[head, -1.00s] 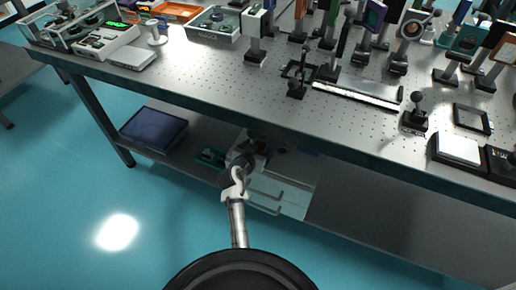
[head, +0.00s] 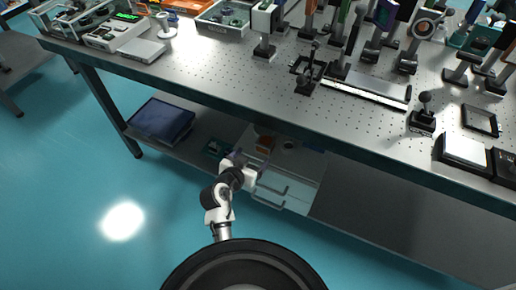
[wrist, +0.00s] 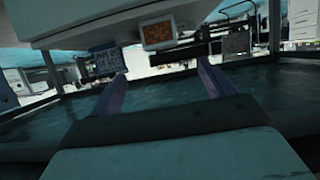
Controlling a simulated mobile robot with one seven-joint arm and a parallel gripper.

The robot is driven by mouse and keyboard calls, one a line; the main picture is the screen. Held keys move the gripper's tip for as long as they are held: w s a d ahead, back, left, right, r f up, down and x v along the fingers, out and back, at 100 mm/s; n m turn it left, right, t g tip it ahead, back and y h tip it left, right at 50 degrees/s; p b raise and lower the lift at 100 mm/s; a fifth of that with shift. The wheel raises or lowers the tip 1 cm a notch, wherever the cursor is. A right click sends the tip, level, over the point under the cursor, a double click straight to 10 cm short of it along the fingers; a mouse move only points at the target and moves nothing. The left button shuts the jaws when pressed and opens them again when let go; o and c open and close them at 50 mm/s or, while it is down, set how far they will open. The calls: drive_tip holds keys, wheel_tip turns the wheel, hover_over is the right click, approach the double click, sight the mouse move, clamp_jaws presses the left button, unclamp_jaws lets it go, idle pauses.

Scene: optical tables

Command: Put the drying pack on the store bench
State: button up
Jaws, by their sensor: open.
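My gripper (head: 258,165) is at the front edge of the lower shelf, by a pale cabinet with bar handles (head: 285,190). In the wrist view its two fingers (wrist: 161,72) stand wide apart with nothing between them. An orange-brown spot (head: 265,141) shows behind the gripper in the head view. I cannot tell which table is the store bench.
The perforated optical table (head: 225,85) above the shelf is crowded with mounts and instruments. A dark blue flat box (head: 161,121) lies on the shelf's left. The shelf's right part (head: 400,225) looks bare. The teal floor in front is clear.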

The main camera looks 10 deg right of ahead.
sight(266, 141)
drive_tip(key=p+x, duration=0.1)
drive_tip(key=x, duration=0.2)
drive_tip(key=p+x, duration=0.4)
drive_tip(key=x, duration=0.1)
drive_tip(key=shift+w+d+r, duration=0.1)
drive_tip(key=shift+w+r, duration=0.15)
drive_tip(key=shift+w, duration=0.2)
drive_tip(key=shift+f+p+x, duration=0.25)
drive_tip(key=shift+p+x, duration=0.35)
drive_tip(key=shift+x, duration=1.5)
drive_tip(key=shift+s, duration=0.1)
drive_tip(key=c, duration=1.2)
drive_tip(key=shift+r, duration=0.1)
